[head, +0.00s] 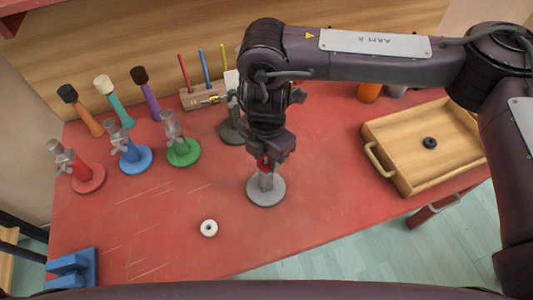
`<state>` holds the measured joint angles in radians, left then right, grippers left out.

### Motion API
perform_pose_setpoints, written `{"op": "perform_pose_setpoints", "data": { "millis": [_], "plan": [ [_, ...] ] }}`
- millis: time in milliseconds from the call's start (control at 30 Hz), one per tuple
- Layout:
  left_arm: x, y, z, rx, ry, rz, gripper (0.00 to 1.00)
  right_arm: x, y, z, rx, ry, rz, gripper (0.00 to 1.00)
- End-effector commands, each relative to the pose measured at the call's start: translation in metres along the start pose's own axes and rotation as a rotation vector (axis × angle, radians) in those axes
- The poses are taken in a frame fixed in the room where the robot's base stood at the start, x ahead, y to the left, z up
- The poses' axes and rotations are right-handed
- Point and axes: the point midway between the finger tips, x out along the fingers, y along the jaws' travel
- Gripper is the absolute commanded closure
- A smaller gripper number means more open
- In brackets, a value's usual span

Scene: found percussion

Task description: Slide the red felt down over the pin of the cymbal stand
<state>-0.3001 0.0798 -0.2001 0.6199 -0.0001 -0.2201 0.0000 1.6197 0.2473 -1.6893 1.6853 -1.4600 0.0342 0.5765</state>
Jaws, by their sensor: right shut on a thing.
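The red felt (263,163) is a small red piece between the fingers of my right gripper (265,160), which is shut on it. The gripper points down directly over a grey stand (266,190) with a round base and a short upright post, near the middle of the red table. The felt is at the top of this post. The pin is hidden by the fingers, so I cannot tell whether the felt is around it or just above it. My left gripper is out of view.
A white ring (209,228) lies front left of the stand. Red (88,179), blue (136,161) and green (184,153) based stands are at left, with several mallets behind. A wooden tray (388,172) holding a black ring (430,143) is at right. A blue block (73,268) sits front left.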

Motion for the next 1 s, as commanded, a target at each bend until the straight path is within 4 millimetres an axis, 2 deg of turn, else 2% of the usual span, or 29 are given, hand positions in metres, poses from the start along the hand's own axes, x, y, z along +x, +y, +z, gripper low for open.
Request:
{"op": "perform_pose_setpoints", "data": {
  "millis": [33, 67, 233, 567, 1000],
  "plan": [
    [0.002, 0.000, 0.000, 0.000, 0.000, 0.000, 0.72, 0.002, 0.000, 0.000, 0.000, 0.000, 0.000, 0.87],
    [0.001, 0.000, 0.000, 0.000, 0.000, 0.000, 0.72, 0.001, 0.000, 0.000, 0.000, 0.000, 0.000, 0.63],
    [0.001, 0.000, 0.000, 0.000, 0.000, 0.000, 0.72, 0.001, 0.000, 0.000, 0.000, 0.000, 0.000, 0.41],
    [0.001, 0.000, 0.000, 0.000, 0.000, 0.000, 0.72, -0.004, 0.001, 0.000, -0.001, -0.001, 0.002, 0.41],
    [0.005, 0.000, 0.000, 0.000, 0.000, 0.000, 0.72, -0.068, 0.001, 0.001, 0.000, -0.003, 0.003, 0.41]
  ]
}}
